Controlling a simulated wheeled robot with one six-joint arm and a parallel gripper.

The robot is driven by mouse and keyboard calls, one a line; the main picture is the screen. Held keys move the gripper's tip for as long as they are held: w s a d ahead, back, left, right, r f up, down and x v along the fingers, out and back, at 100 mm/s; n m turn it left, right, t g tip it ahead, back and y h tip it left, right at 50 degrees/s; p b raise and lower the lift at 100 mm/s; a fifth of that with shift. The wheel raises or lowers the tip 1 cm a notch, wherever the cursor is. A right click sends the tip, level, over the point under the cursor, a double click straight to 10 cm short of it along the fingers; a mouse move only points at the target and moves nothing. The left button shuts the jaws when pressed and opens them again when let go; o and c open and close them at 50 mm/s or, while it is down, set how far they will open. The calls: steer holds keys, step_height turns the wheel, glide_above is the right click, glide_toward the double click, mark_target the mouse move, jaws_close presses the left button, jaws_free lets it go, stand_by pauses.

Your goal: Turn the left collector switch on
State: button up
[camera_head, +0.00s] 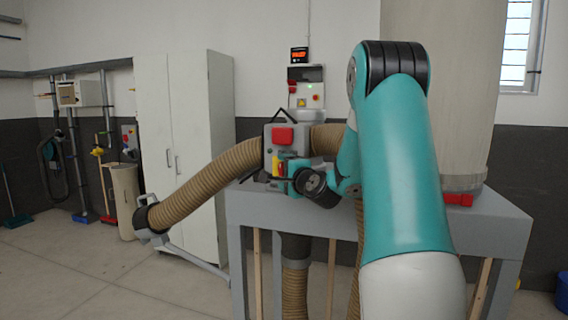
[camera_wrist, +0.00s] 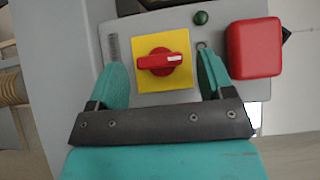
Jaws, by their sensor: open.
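The collector switch is a red rotary knob (camera_wrist: 160,62) on a yellow square plate (camera_wrist: 178,82), seen close in the wrist view. The knob's handle lies about crosswise in that picture, with a white mark at its right end. My gripper (camera_wrist: 163,75) is open, with one teal finger on each side of the yellow plate and the knob between them. I cannot tell whether a finger touches anything. In the head view the grey switch box (camera_head: 270,143) stands on the collector's frame. My gripper (camera_head: 284,170) is at its front, partly covering the yellow plate.
A red block-shaped cover (camera_wrist: 254,48) and a small green button (camera_wrist: 201,18) sit beside the knob. A ribbed hose (camera_head: 210,180) runs left from the box. A pale cabinet (camera_head: 185,150) stands behind. A wall control box (camera_head: 306,90) hangs above. Open floor lies front left.

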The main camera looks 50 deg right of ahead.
steer(key=shift+w+d, duration=0.15)
steer(key=shift+w, duration=0.3)
steer(key=shift+c, duration=0.2)
steer(key=c, duration=0.9)
steer(key=shift+f, duration=0.1)
